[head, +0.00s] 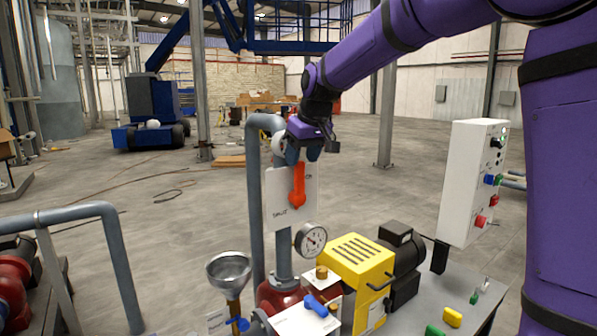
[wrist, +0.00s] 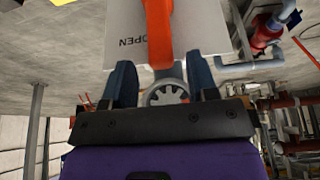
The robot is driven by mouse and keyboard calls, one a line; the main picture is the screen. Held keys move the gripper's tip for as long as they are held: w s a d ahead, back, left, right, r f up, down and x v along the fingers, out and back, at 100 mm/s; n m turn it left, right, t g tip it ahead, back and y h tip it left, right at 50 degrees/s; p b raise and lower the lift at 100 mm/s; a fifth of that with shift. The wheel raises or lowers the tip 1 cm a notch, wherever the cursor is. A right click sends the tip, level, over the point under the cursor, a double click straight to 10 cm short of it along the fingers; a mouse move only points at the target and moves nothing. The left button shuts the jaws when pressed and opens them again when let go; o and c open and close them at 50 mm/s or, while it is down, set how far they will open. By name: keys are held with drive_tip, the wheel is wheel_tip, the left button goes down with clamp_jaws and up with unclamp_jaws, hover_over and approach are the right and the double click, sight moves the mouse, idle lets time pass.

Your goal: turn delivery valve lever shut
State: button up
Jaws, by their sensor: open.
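The delivery valve lever (head: 298,188) is orange-red and hangs roughly straight down in front of a white label plate (head: 276,190). The plate reads SHUT at its lower left; a second label is partly hidden behind the lever. My gripper (head: 302,157) is open at the lever's upper end. In the wrist view the lever (wrist: 158,32) runs up the picture between the lines of my two blue fingers (wrist: 160,68), with a gap on each side. A grey round hub (wrist: 166,93) shows between the fingers. The plate there reads OPEN. I cannot tell whether a finger touches the lever.
A grey vertical pipe (head: 254,200) stands left of the plate. Below are a pressure gauge (head: 311,239), a metal funnel (head: 229,269) and a yellow pump housing (head: 354,268). A white control box (head: 470,180) stands at the right. Floor behind is open.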

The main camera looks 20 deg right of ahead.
sight(298, 171)
drive_tip(key=shift+x, duration=2.4)
clamp_jaws()
